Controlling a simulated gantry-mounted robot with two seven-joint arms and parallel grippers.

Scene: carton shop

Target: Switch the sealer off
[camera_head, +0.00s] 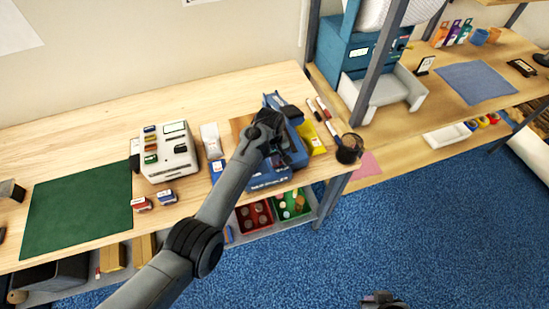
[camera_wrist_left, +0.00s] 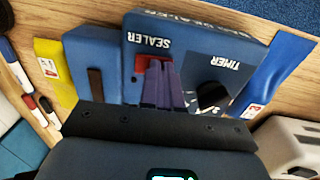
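The blue sealer (camera_head: 268,181) stands on the wooden bench, partly hidden by my left arm in the head view. In the left wrist view the sealer (camera_wrist_left: 215,42) shows upside-down labels SEALER and TIMER, with a red switch (camera_wrist_left: 142,65) under the SEALER label and a dark knob under TIMER. My left gripper (camera_head: 284,158) is over the sealer. In the left wrist view its fingers (camera_wrist_left: 164,75) are together, with nothing seen between them, and their tips overlap the red switch; contact cannot be told. A dark piece at the bottom edge looks like my right gripper (camera_head: 383,299).
A white device (camera_head: 167,155) and a green mat (camera_head: 80,208) lie left of the sealer. A yellow packet (camera_head: 312,140), markers (camera_head: 320,108) and a black mesh cup (camera_head: 349,149) are close on its right. A grey upright post (camera_head: 380,50) stands farther right.

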